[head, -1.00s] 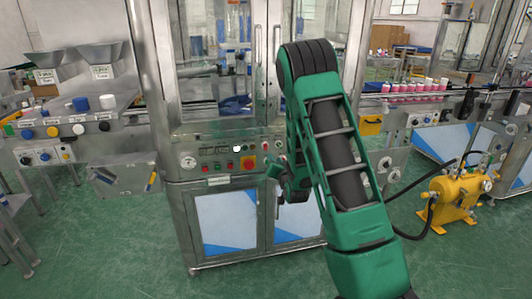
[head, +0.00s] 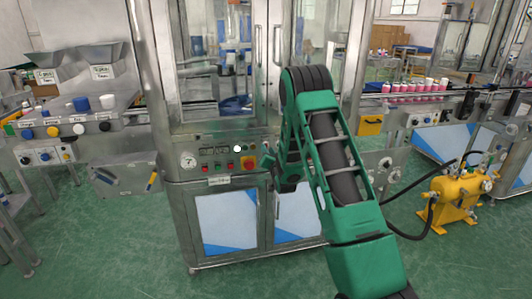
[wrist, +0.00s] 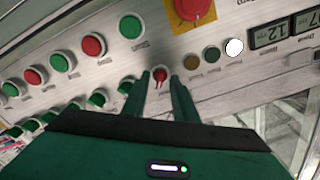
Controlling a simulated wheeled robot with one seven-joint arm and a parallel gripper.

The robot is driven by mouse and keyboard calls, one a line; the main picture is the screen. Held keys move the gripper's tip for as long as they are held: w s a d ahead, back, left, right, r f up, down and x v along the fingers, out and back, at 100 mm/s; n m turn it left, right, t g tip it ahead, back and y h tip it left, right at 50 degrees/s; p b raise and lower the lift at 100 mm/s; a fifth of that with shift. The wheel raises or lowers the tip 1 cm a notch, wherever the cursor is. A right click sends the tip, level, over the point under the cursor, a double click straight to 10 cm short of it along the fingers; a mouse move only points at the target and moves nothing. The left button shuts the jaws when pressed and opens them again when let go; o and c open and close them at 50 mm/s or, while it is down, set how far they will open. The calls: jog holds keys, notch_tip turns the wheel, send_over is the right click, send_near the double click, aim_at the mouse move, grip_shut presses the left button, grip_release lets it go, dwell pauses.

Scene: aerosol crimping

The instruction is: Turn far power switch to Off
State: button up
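A small red-handled rotary switch (wrist: 160,75) on a pale round base sits on the metal control panel in the wrist view. My gripper (wrist: 161,78) is open, with one green fingertip on each side of the red handle. A narrow gap seems to show between handle and fingers; contact cannot be told. In the head view my gripper (head: 268,158) is at the right end of the cabinet's control panel (head: 215,143), and I cannot make out the switch there. No readable label shows which position the switch is in.
Close by are a large red knob on a yellow plate (wrist: 190,8), a lit white lamp (wrist: 234,47), red and green buttons (wrist: 93,45), and several green switches (wrist: 97,98). Glass doors (head: 215,60) rise above the panel. A yellow pump (head: 455,195) stands right.

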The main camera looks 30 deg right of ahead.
jog(key=shift+w+d, duration=0.15)
jog(key=shift+w, duration=0.3)
